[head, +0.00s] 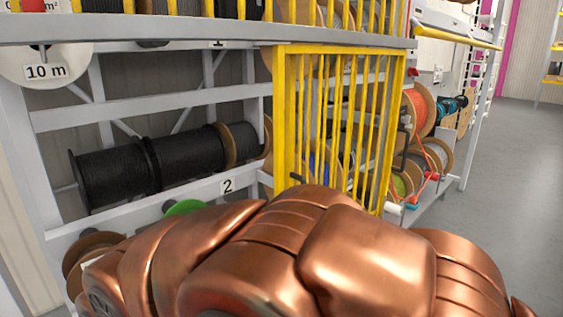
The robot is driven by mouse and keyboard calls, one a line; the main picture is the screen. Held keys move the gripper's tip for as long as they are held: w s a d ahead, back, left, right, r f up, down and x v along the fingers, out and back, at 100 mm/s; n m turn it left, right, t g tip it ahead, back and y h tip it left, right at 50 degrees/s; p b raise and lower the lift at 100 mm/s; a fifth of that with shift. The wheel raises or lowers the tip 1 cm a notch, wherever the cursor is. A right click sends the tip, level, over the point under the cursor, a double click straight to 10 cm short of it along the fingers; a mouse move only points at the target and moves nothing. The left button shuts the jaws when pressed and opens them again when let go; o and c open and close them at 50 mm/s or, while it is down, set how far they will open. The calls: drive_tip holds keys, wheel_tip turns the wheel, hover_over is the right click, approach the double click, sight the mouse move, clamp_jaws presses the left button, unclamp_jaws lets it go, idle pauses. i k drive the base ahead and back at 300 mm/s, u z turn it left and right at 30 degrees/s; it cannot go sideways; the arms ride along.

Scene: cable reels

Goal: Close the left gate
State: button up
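A yellow barred gate (279,120) stands in the lower shelf level, in the middle of the head view. It covers the bay to the right of the post, and reels show behind its bars. The bay to its left is uncovered, with black cable reels (112,176) in plain view. I cannot tell whether this yellow frame is one gate or two overlapping. My copper arm fills the bottom of the view and hides the gate's lower end. My gripper is not visible, so its state and its distance from the gate are unknown.
A grey shelf beam (200,29) runs above the gate, with more yellow bars above it. A "2" label (227,186) marks the lower rail. An orange cable reel (420,108) stands at the rack's right. The grey floor (510,190) on the right is clear.

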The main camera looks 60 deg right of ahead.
sight(279, 50)
drive_tip(key=z, duration=0.15)
drive_tip(key=k, duration=0.45)
drive_tip(key=z, duration=1)
